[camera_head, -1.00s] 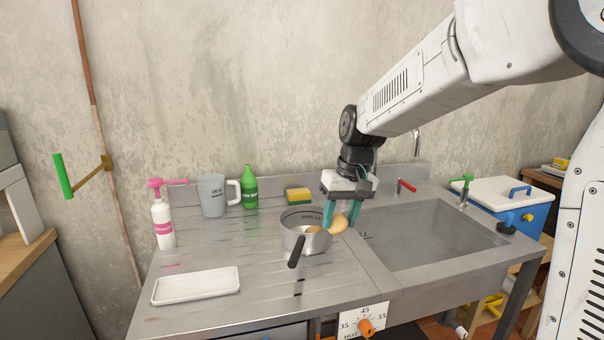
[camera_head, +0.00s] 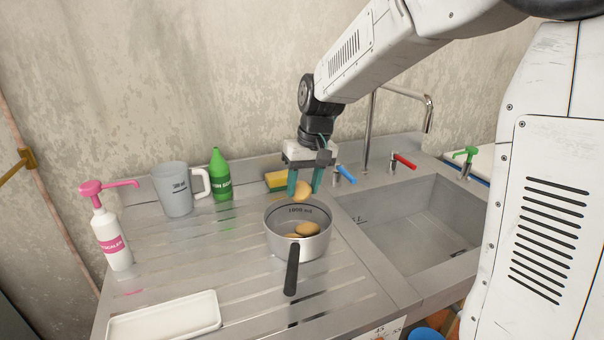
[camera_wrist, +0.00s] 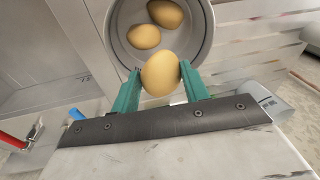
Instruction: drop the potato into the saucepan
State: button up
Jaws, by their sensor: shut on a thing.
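My gripper (camera_head: 303,188) has teal fingers shut on a tan potato (camera_head: 302,191), held above the far rim of the saucepan. In the wrist view the held potato (camera_wrist: 161,73) sits between the fingertips, with the pan's opening just beyond it. The grey saucepan (camera_head: 298,248) stands upright on the drainboard, its black handle (camera_head: 291,270) pointing to the front. Two potatoes lie inside it; one is the potato at the right (camera_head: 307,228). Both also show in the wrist view, one at the upper right (camera_wrist: 165,13) and one at the left (camera_wrist: 144,36).
A sink basin (camera_head: 410,225) lies right of the pan, with blue and red tap levers behind. A sponge (camera_head: 277,181), green bottle (camera_head: 221,176), measuring jug (camera_head: 174,192) and pump bottle (camera_head: 110,238) stand behind and left. A white tray (camera_head: 165,318) lies front left.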

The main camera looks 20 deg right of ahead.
aim_at(306, 186)
jog(key=shift+d+f, duration=0.1)
jog(key=shift+f, duration=1.45)
jog(key=o, duration=1.1)
jog(key=shift+s, duration=0.1)
jog(key=r, duration=0.5)
jog(key=d+r, duration=0.1)
jog(key=r, duration=0.1)
jog(key=shift+s+r, duration=0.3)
jog(key=shift+r, duration=0.1)
